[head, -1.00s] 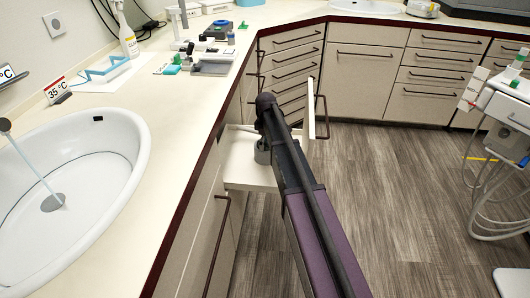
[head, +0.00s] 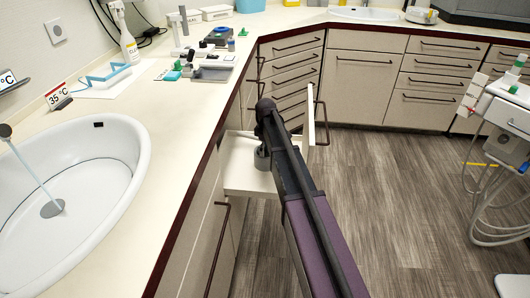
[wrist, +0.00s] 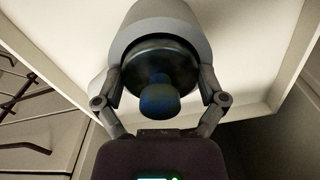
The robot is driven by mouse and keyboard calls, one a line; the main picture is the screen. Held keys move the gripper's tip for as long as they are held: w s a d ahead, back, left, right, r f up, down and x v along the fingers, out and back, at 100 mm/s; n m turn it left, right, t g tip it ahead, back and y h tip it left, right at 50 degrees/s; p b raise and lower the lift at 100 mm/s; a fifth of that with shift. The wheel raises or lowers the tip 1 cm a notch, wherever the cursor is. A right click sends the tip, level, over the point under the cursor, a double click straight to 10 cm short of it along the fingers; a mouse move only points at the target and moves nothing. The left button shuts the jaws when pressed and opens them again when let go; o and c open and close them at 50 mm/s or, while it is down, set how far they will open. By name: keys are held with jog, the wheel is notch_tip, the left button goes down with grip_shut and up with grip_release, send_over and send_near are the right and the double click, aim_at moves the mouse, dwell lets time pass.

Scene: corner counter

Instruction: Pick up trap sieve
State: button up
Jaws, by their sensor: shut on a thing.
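The trap sieve (wrist: 160,101), a dark round piece with a blue knob, shows in the wrist view. It sits at the mouth of a grey cylindrical body (wrist: 165,20). My gripper (wrist: 160,75) has its two fingers closed against opposite sides of this piece. My arm hides most of the gripper there. I cannot tell whether the held piece touches the drawer floor.
The drawer stands open, its front panel (head: 310,118) to the right of my arm. The counter (head: 160,150) runs along the left, with a white sink (head: 100,210) and running water. Instruments (head: 205,68) stand farther back. A dental cart (head: 500,120) is at right. The floor between is clear.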

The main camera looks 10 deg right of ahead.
jog(key=shift+r, duration=0.1)
notch_tip(320, 180, up, 10)
jog(key=p, duration=1)
dwell(0.7)
notch_tip(320, 180, up, 33)
jog(key=p, duration=3.3)
jog(key=shift+s+f, duration=0.1)
jog(key=shift+f, duration=0.1)
